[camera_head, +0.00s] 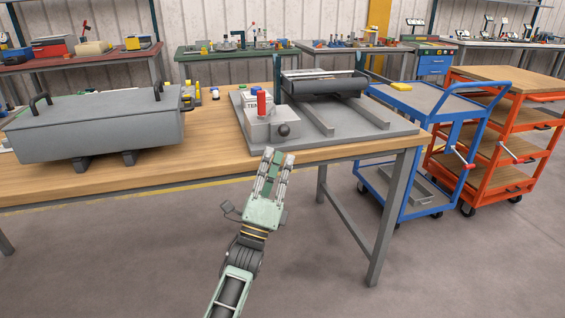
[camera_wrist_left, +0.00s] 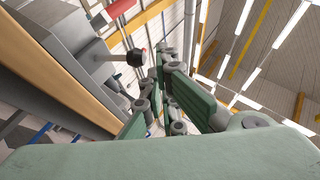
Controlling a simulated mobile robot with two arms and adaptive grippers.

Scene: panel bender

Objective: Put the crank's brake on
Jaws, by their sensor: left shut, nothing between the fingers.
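The panel bender's grey base plate (camera_head: 355,145) lies at the right end of the wooden bench. On its near left corner stands a grey block (camera_head: 270,125) with an upright red handle (camera_head: 261,103) and a black round knob (camera_head: 283,130) on its front. Which part is the crank's brake I cannot tell for sure. My left gripper (camera_head: 275,158) is shut and empty, just in front of the bench edge, below and apart from the knob. In the left wrist view the knob (camera_wrist_left: 135,57) is left of the fingers, with the red handle (camera_wrist_left: 121,8) above it.
A dark beam (camera_head: 322,84) and two rails lie on the base plate. A large grey lidded box (camera_head: 97,124) stands on the bench at left. A blue cart (camera_head: 410,105) and orange cart (camera_head: 500,140) stand at right.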

